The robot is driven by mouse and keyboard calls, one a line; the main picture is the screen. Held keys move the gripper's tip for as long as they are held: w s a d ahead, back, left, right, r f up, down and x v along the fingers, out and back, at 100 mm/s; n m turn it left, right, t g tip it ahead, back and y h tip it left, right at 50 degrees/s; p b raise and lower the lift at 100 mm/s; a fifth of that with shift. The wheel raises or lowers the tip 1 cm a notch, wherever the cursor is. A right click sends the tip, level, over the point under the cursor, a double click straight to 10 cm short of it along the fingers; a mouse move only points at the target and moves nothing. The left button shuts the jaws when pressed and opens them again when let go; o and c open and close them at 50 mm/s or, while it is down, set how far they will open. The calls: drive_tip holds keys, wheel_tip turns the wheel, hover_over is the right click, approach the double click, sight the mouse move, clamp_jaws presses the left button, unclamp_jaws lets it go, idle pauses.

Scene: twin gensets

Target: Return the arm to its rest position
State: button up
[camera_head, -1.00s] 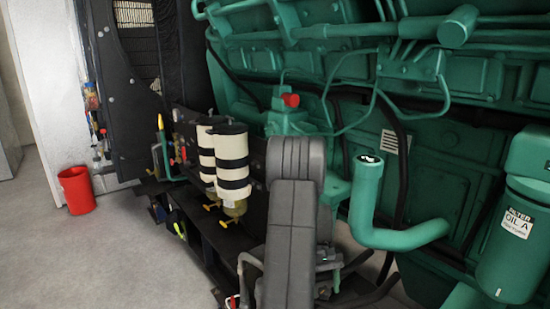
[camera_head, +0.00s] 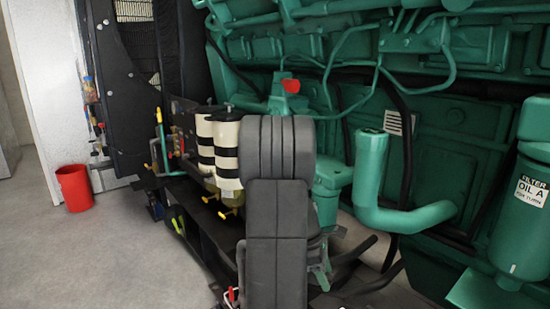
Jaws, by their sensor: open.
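My own grey arm (camera_head: 277,240) stands in the lower middle of the head view. Its rounded upper joint is at the top, and a broad link runs down to the bottom edge. I cannot make out my gripper or its fingertips in this view. The arm covers part of the green engine (camera_head: 440,150) and the dark frame behind it. Whether the arm touches anything behind it cannot be told.
Cream-and-black filters (camera_head: 228,165) stand just left of my arm. A bent green pipe (camera_head: 370,180) and an oil filter labelled OIL A (camera_head: 520,205) are to the right. A red bin (camera_head: 74,188) stands far left. The grey floor (camera_head: 110,255) at lower left is clear.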

drive_tip(key=shift+f+n+t+b, duration=0.15)
drive_tip(key=shift+n+t+b, duration=0.25)
drive_tip(key=shift+n+b, duration=0.6)
drive_tip(key=shift+s+n, duration=0.1)
drive_tip(key=shift+n, duration=0.4)
drive_tip(key=shift+r, duration=0.25)
